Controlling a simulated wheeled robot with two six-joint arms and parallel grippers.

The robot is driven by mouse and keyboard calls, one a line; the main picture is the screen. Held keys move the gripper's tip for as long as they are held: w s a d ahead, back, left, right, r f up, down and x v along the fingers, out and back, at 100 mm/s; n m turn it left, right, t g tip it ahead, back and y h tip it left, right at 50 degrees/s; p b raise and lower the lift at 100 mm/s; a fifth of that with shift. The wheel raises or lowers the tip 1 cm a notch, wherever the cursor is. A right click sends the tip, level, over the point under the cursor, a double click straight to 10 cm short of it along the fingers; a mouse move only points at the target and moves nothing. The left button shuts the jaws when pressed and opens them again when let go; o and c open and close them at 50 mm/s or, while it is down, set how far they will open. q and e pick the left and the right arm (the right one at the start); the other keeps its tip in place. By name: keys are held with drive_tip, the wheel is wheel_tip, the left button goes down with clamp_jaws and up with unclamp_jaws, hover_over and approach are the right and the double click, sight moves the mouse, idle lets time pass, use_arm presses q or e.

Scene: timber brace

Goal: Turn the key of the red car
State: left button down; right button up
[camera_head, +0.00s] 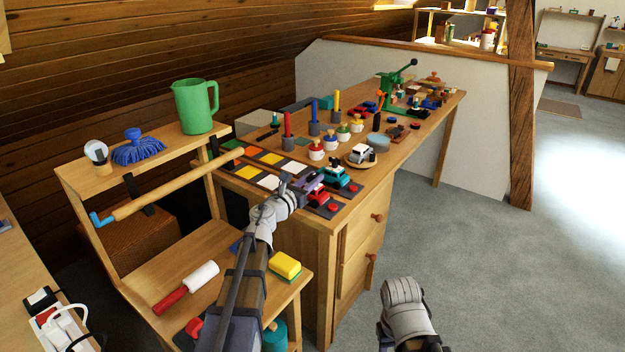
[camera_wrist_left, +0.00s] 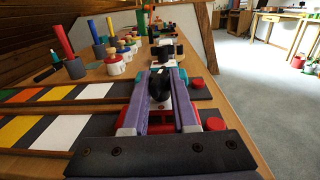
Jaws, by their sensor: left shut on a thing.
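The red car (camera_head: 317,199) sits on a dark base on the wooden bench, near its front corner. My left gripper (camera_head: 312,183) is over the car, with its purple fingers pointing along the bench. In the left wrist view, the fingers are shut on a dark key (camera_wrist_left: 159,86) standing above the car.
A teal car (camera_head: 336,176) stands just beyond the red one, with a red button (camera_head: 353,187) beside it. Coloured tiles (camera_head: 268,181) lie to the left. A white car (camera_head: 361,153), several knobbed jars and upright coloured rods stand farther back. The floor (camera_head: 470,260) at right is clear.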

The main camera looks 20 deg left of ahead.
use_arm(q)
drive_tip(key=m+h, duration=0.1)
drive_tip(key=m+g+h, duration=0.1)
drive_tip(key=h, duration=0.1)
drive_tip(key=m+g+h, duration=0.1)
drive_tip(key=shift+w+a, duration=0.25)
drive_tip(key=m+g+h, duration=0.4)
drive_tip(key=h, duration=0.1)
drive_tip(key=shift+w+m+g+h, duration=0.1)
drive_tip(key=shift+m+g+h, duration=0.2)
drive_tip(key=shift+g, duration=0.1)
drive_tip(key=m+g+h, duration=0.1)
drive_tip(key=m+g, duration=0.1)
drive_tip(key=g, duration=0.1)
drive_tip(key=m+g+h, duration=0.1)
drive_tip(key=m+g, duration=0.1)
drive_tip(key=g, duration=0.1)
drive_tip(key=shift+h, duration=0.3)
drive_tip(key=shift+d+m+g+h, duration=0.15)
drive_tip(key=shift+m+g+h, duration=0.15)
drive_tip(key=shift+m+g, duration=1.8)
drive_tip(key=shift+s+g, duration=0.2)
drive_tip(key=shift+g, duration=0.7)
drive_tip(key=shift+d, duration=0.1)
drive_tip(key=c, duration=0.7)
unclamp_jaws()
